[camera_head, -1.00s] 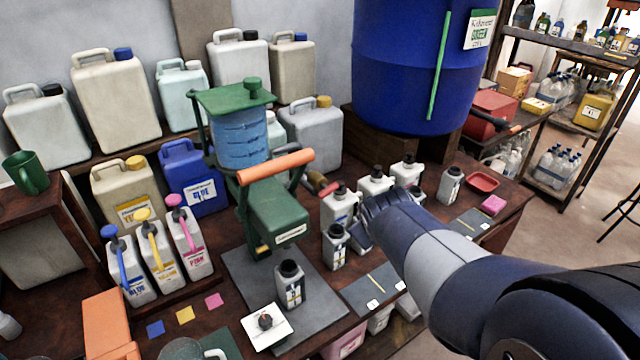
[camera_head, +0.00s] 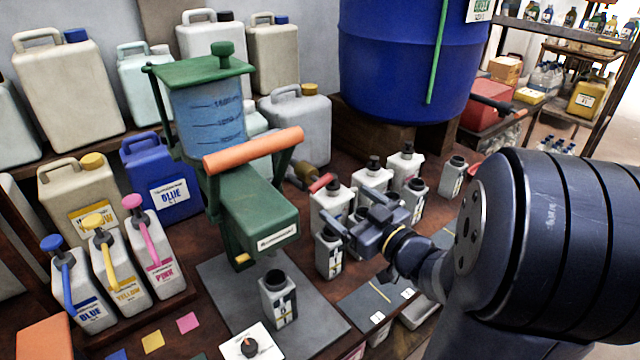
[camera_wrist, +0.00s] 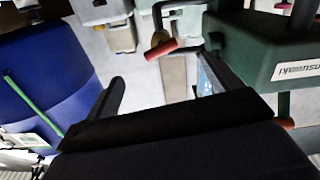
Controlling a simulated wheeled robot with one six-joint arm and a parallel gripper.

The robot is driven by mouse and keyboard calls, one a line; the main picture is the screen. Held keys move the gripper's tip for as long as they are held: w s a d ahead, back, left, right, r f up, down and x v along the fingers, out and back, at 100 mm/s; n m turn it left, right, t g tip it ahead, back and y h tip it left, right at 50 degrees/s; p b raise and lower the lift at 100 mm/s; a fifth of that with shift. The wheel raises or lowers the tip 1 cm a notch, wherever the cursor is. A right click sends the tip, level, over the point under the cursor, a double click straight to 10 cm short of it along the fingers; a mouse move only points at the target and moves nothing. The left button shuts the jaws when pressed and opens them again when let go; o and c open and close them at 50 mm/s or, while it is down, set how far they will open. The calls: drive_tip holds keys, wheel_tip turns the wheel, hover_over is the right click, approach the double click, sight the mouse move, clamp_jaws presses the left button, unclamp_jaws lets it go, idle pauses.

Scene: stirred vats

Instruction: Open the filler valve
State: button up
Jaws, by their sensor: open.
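The filler (camera_head: 245,215) is a green machine with a clear blue-tinted tank, a green lid and an orange crossbar (camera_head: 253,148). Behind its right side is a small brass fitting with a red handle (camera_head: 321,182), which looks like the valve. In the wrist view the red handle (camera_wrist: 160,50) lies near the top middle, beside the green filler body (camera_wrist: 255,45). My gripper (camera_head: 345,212) is open and empty, to the right of the filler and apart from the red handle. The handle appears between and beyond the fingers (camera_wrist: 160,78) in the wrist view.
Several white bottles (camera_head: 328,205) stand close around my gripper. An open bottle (camera_head: 279,300) stands on the grey mat (camera_head: 225,275) before the filler. A large blue barrel (camera_head: 405,60) is behind. Pump bottles (camera_head: 150,245) and jerrycans (camera_head: 70,90) fill the left.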

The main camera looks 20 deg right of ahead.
sight(323, 186)
drive_tip(key=x, duration=1)
drive_tip(key=shift+w+a+p, duration=0.25)
drive_tip(key=shift+w+p, duration=0.05)
drive_tip(key=shift+p, duration=0.05)
drive_tip(key=shift+r, duration=0.1)
drive_tip(key=c, duration=0.9)
